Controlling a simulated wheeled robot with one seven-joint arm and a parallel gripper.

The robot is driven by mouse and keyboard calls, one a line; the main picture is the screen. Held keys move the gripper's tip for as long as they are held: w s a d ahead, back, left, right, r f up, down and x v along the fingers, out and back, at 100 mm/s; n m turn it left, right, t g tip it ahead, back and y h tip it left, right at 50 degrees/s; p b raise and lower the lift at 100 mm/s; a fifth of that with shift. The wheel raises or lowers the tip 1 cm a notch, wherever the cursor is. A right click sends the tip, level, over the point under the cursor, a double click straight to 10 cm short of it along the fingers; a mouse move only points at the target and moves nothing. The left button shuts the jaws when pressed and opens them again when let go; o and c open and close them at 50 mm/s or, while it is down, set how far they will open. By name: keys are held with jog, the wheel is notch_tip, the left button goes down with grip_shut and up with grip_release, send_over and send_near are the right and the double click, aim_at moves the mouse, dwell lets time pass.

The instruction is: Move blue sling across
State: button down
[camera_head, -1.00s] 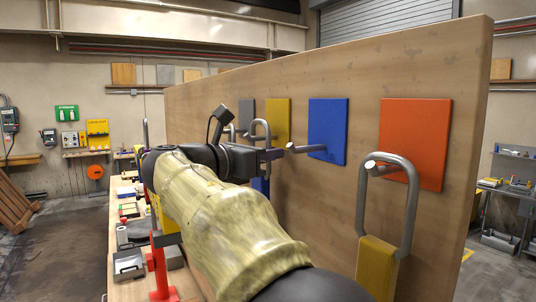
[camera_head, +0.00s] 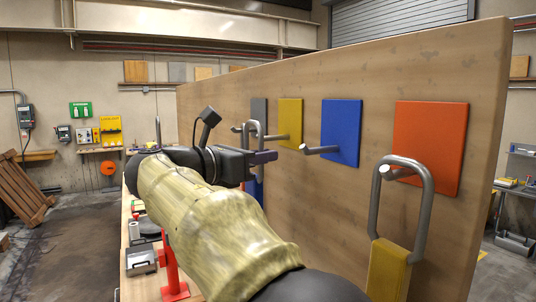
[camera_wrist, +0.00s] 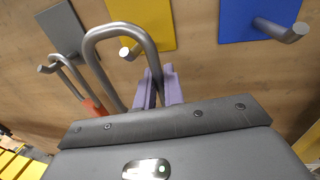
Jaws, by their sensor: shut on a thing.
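The blue sling is a grey metal loop (camera_head: 250,128) with a blue strap (camera_head: 258,190) hanging below, mostly behind my arm. My gripper (camera_head: 264,157) is shut on the loop. In the wrist view, its purple fingers (camera_wrist: 160,88) close on the right leg of the sling's loop (camera_wrist: 92,50). The loop is upright in front of the yellow plate (camera_head: 290,115) and its peg (camera_head: 276,137). The peg tip shows within the loop's outline in the wrist view; I cannot tell if it passes through. The blue plate (camera_head: 341,128) has an empty peg (camera_head: 320,150).
A yellow sling (camera_head: 388,268) hangs on the orange plate's peg (camera_head: 400,172) at right. An orange-strapped sling (camera_wrist: 95,107) hangs at the grey plate (camera_wrist: 60,25), left of the held loop. The wooden board (camera_head: 330,215) stands close along my arm's right. A workbench (camera_head: 135,262) lies left.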

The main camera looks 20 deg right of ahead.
jog(key=w+p+v, duration=0.1)
jog(key=p+v, duration=0.2)
jog(key=v, duration=0.6)
jog(key=shift+w+a, duration=0.2)
jog(key=shift+a, duration=0.4)
dwell(0.4)
dwell(0.9)
notch_tip(320, 180, down, 15)
jog(key=b, duration=1.5)
